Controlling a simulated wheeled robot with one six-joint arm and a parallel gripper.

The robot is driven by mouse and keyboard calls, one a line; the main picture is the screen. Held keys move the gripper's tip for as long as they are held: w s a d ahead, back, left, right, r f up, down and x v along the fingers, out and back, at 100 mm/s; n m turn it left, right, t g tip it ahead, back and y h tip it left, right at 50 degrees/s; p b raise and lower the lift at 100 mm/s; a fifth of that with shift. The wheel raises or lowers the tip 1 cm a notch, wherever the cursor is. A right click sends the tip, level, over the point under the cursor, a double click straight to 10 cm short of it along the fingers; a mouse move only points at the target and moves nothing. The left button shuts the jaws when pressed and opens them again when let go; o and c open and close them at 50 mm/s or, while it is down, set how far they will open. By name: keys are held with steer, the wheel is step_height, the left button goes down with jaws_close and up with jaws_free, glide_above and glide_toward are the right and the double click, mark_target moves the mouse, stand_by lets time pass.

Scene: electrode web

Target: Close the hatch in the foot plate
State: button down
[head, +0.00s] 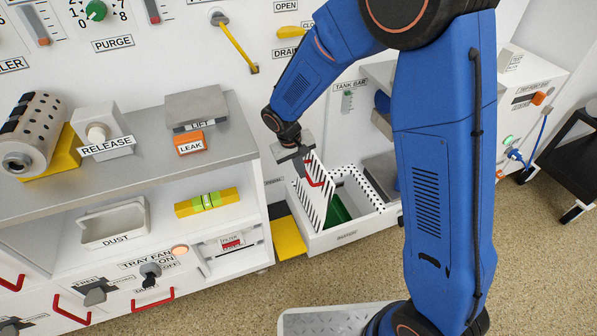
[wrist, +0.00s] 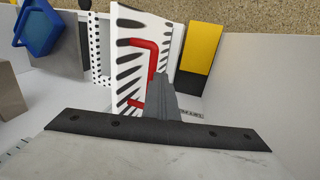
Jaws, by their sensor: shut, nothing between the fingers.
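The hatch (head: 312,206) is a white slotted panel with a red handle (head: 315,181). It stands tilted up over an opening in the low white foot plate (head: 365,182), whose top has dark holes. Something green shows inside the opening. My gripper (head: 300,170) is shut and empty at the hatch's upper part, on its left side. In the wrist view the hatch (wrist: 128,65) stands just beyond the grey fingers (wrist: 165,98). The red handle (wrist: 152,62) is close beside the fingers and partly hidden by them; I cannot tell whether they touch.
A yellow plate (head: 289,238) lies left of the foot plate. The cabinet (head: 255,180) with shelves stands to the left, and the white wall panel is behind. A grey block (head: 380,172) sits at the foot plate's right. Speckled floor (head: 250,300) is free in front.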

mark_target(321, 166)
steer(key=d+y, duration=0.1)
steer(key=d, duration=0.1)
steer(key=w+d, duration=0.1)
steer(key=d, duration=0.1)
steer(key=w+d+y, duration=0.1)
steer(key=d, duration=0.2)
steer(key=shift+w+g+y, duration=0.1)
steer(key=shift+g+y, duration=0.2)
steer(key=shift+g, duration=0.1)
steer(key=w+d+f, duration=0.2)
steer(key=d+f, duration=0.2)
steer(key=d, duration=0.4)
steer(key=w+d+f, duration=0.3)
steer(key=d+f, duration=0.1)
steer(key=d, duration=0.4)
steer(key=shift+w+d+f, duration=0.2)
steer(key=shift+d+f, duration=0.05)
steer(key=shift+f, duration=0.15)
steer(key=shift+r, duration=0.15)
